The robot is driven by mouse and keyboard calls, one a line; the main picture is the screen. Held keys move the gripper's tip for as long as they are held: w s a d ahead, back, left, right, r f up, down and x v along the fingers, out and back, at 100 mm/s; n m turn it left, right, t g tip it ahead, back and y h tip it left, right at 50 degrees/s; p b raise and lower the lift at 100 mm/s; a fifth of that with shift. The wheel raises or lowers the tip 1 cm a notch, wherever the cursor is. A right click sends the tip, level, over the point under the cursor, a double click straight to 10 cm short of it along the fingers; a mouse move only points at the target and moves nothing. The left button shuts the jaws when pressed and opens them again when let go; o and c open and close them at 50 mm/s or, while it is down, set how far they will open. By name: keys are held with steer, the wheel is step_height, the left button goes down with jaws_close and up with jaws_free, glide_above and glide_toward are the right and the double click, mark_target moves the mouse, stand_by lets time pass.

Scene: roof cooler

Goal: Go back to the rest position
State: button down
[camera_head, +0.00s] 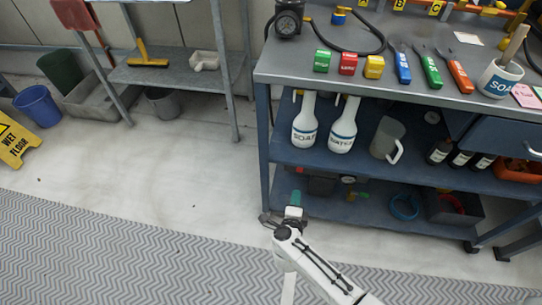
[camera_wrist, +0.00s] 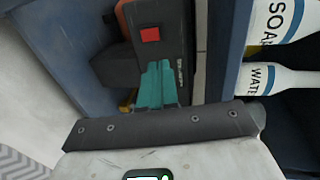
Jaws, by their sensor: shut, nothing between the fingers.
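My gripper (camera_head: 295,198) is low in front of the blue workbench (camera_head: 265,150), near its left leg and bottom shelf. Its teal fingers are together and hold nothing. In the wrist view the gripper (camera_wrist: 157,78) points at a dark case with a red square (camera_wrist: 150,35). I cannot tell whether the fingers touch that case.
White bottles (camera_head: 304,125) and a jug (camera_head: 386,140) stand on the middle shelf. The bottom shelf holds a blue ring (camera_head: 405,206). The benchtop carries tools and colored blocks (camera_head: 348,64). A wet floor sign (camera_head: 14,142) stands far left. The floor between (camera_head: 150,175) is clear.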

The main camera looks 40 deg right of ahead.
steer(key=w+a+r+n+t+y, duration=0.7)
steer(key=a+r+n+y, duration=0.1)
steer(key=n, duration=0.2)
steer(key=s+a+r+n+g+y, duration=0.2)
steer(key=s+a+n+g+y, duration=0.25)
steer(key=a+n+y, duration=0.65)
steer(key=s+d+r+n+g+h, duration=0.1)
steer(key=s+d+n+g+h, duration=0.35)
steer(key=s, duration=0.65)
steer(key=s+d+r+n+g+h, duration=0.25)
steer(key=s+d+g, duration=0.3)
steer(key=s, duration=0.55)
step_height(320, 180, up, 24)
steer(key=p, duration=2.4)
steer(key=shift+s+g, duration=0.2)
steer(key=shift+g, duration=0.25)
